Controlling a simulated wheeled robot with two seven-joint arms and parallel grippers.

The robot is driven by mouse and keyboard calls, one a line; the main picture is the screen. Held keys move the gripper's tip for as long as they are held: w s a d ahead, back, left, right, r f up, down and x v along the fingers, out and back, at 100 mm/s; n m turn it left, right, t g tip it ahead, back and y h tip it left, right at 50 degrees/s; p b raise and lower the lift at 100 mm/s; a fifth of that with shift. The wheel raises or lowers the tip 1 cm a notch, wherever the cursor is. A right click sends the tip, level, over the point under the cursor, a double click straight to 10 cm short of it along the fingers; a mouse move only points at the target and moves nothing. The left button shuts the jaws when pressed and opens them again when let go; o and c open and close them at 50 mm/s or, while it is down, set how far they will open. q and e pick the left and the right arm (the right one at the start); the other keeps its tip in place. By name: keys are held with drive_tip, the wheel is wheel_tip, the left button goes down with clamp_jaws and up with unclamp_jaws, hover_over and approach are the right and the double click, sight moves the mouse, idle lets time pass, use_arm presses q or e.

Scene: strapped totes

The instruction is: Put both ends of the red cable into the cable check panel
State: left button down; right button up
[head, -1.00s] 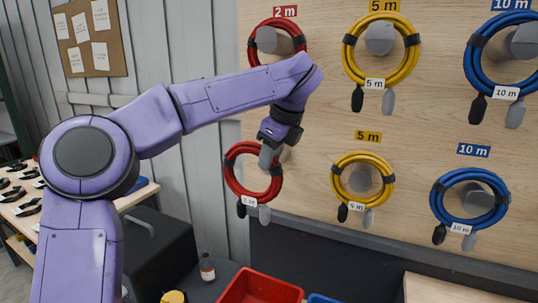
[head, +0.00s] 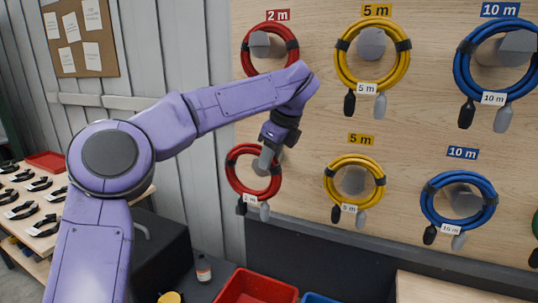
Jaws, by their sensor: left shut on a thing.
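A coiled red cable (head: 231,174) with a white tag hangs low on the left of the wooden board. Its black end (head: 241,207) and grey end (head: 264,212) dangle below the coil. My left gripper (head: 267,158) is at the top right of this coil, shut on it; the fingers partly hide the cable there. Another red coil (head: 246,58) hangs above on a grey peg under a "2 m" label. My right gripper and the cable check panel are not in view.
Yellow coils (head: 338,62) and blue coils (head: 459,70) hang on pegs to the right. Below are a red bin (head: 228,286), a bottle (head: 203,269) and a black box (head: 160,250). A table with several black items stands at far left.

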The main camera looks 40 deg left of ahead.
use_arm(q)
drive_tip(key=w+a+p, duration=0.2)
drive_tip(key=w+p, duration=0.7)
drive_tip(key=w, duration=0.1)
drive_tip(key=shift+a+f+p, duration=0.2)
drive_tip(key=shift+f+p, duration=0.1)
drive_tip(key=shift+f, duration=0.05)
idle(1.8)
drive_tip(key=shift+w, duration=0.1)
drive_tip(key=shift+s+d+f+b, duration=0.1)
drive_tip(key=shift+s+d+b, duration=0.3)
drive_tip(key=shift+s+b, duration=1.6)
drive_tip(key=shift+s+d+b, duration=0.4)
drive_tip(key=shift+s+b, duration=0.95)
drive_tip(key=shift+b, duration=1.15)
drive_tip(key=shift+s+d+f+b, duration=0.1)
drive_tip(key=shift+s+d+b, duration=0.3)
drive_tip(key=shift+s+b, duration=1.6)
drive_tip(key=shift+s+d+r+b, duration=0.1)
drive_tip(key=shift+s+d+b, duration=0.05)
drive_tip(key=shift+s+b, duration=0.4)
drive_tip(key=shift+s+d+r+b, duration=0.1)
drive_tip(key=shift+s+d+b, duration=0.05)
drive_tip(key=shift+s+b, duration=0.4)
drive_tip(key=shift+w, duration=0.15)
